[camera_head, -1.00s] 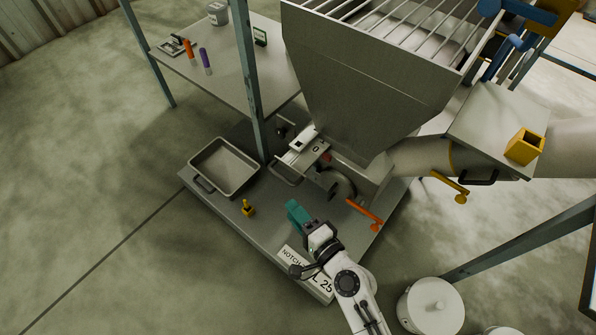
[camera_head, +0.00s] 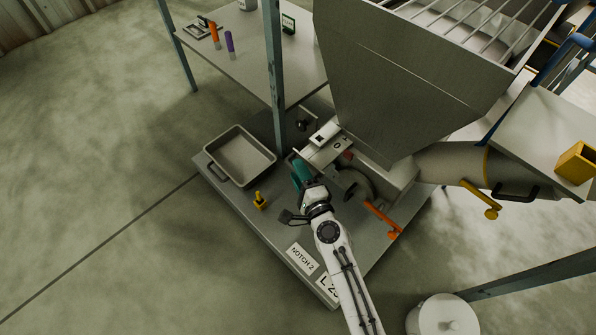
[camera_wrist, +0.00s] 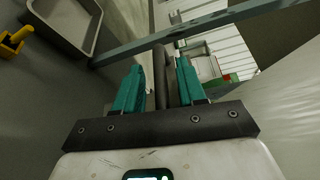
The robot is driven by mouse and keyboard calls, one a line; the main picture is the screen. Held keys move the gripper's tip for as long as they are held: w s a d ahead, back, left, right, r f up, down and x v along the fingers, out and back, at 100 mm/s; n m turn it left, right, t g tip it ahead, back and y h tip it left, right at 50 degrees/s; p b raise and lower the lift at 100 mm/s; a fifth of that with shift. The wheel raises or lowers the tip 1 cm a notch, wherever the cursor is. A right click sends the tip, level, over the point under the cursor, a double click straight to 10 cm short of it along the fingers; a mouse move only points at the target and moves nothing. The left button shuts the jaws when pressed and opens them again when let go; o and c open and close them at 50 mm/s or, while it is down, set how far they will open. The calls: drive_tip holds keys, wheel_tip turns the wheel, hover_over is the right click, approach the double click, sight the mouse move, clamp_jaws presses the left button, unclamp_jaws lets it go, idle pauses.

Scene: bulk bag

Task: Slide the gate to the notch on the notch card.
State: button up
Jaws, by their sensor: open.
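The slide gate (camera_head: 325,151) is a pale metal plate sticking out under the grey hopper (camera_head: 400,90). The notch card (camera_head: 302,258) lies on the platform and reads "NOTCH 2". My gripper (camera_head: 301,172) has teal fingers and is at the outer end of the gate, hiding the gate's handle in the head view. In the wrist view my gripper (camera_wrist: 160,75) is open, with a dark upright bar (camera_wrist: 163,70), seemingly the gate's handle, between its fingers. Whether a finger touches the bar cannot be told. The gate's scale marks are too small to read.
A grey tray (camera_head: 240,157) and a small yellow object (camera_head: 260,201) are on the platform, left of my arm. An orange lever (camera_head: 383,220) is to the right. A table post (camera_head: 276,75) stands behind the gate. A card reading "L 25" (camera_head: 328,287) is partly covered by my arm.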

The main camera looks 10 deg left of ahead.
drive_tip(key=shift+w+a, duration=0.25)
drive_tip(key=shift+w, duration=0.15)
clamp_jaws()
idle(0.4)
